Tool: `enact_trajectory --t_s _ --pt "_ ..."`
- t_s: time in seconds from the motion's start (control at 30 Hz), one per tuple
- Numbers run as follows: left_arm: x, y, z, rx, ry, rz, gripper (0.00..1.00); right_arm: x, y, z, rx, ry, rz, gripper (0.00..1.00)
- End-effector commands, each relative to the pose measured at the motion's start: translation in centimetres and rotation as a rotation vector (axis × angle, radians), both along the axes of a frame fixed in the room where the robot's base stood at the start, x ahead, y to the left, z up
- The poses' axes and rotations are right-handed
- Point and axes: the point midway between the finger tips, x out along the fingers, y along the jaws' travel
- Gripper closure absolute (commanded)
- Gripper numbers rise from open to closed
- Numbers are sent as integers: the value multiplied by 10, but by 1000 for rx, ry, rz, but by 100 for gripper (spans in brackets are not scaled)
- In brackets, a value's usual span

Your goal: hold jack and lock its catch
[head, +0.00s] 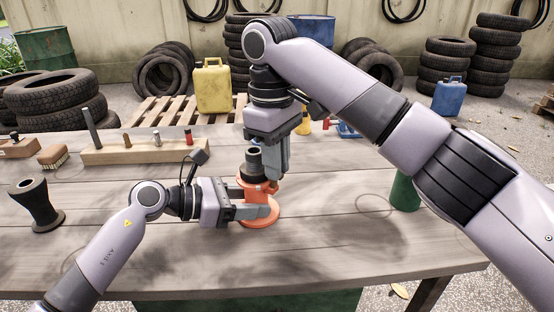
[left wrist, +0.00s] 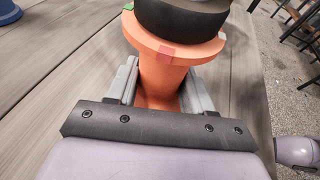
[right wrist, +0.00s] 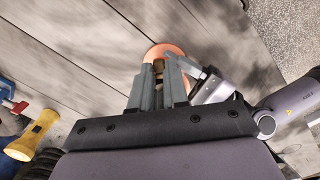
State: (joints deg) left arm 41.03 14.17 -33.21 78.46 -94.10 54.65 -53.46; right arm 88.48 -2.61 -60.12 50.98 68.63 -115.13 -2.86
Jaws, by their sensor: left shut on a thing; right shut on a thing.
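The orange jack (head: 248,190) stands upright on the wooden bench, with a round base flange and a black top (head: 254,160). My left gripper (head: 257,211) is shut around its body from the left; the left wrist view shows a finger on each side of the orange body (left wrist: 160,82). A red mark (left wrist: 167,53) and a green mark (left wrist: 129,6) show on the orange collar. My right gripper (head: 274,178) points down at the jack's right side. In the right wrist view it is shut on a small brass-coloured part, seemingly the catch (right wrist: 158,68), mostly hidden by the fingers.
A wooden block with upright pegs (head: 150,152) and a brush (head: 54,155) lie at the back left. A black flared part (head: 37,205) stands at left. A green cylinder (head: 405,192) stands at right. The bench front is clear.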

Motion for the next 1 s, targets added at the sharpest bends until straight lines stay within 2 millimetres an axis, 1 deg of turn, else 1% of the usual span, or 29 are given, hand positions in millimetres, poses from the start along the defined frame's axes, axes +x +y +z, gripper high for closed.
enact_trajectory --t_s 0.1,0.13,0.17,0.2,0.5,0.63,0.77,1.0 --pt "-1 -2 1 -2 0 -5 66 -1 0 -2 -1 3 1 100" --pt "-1 -2 1 -2 0 -5 66 -1 0 -2 -1 3 1 82" --pt "-1 -2 1 -2 0 -6 66 -1 0 -2 -1 3 1 72" --pt "-1 -2 1 -2 0 -5 66 -1 0 -2 -1 3 1 60" --pt "-1 -2 1 -2 1 -4 66 0 0 0 0 1 1 60" --pt "-1 -1 0 -2 0 -3 66 0 0 6 -1 1 1 60" --pt "-1 -1 1 -2 0 -2 66 1 1 23 -2 -3 0 60" --pt "0 -1 0 -1 0 -1 66 2 3 64 -2 -4 -2 60"
